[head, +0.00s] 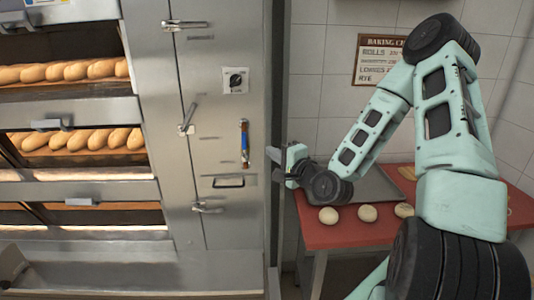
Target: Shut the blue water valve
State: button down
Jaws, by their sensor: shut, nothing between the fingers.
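The blue valve lever (244,141) is on the steel oven panel, right of the bread decks. Its handle stands upright, roughly vertical in the picture. My gripper (277,167) is right of and a little below the lever, near the panel's right edge, apart from the lever. Its fingers are small and dark in this view; it is shut and holds nothing. My arm comes in from the right of the picture.
A red table (345,236) with a tray (365,187) and dough balls (368,213) stands below my forearm.

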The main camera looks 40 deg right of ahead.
aim_at(244, 146)
jog(key=w+b, duration=0.3)
jog(key=w, duration=0.6)
jog(key=shift+w+b, duration=0.3)
jog(key=shift+b, duration=0.1)
jog(key=shift+w+a+n, duration=0.1)
jog(key=shift+a+n, duration=0.1)
jog(key=shift+n, duration=0.1)
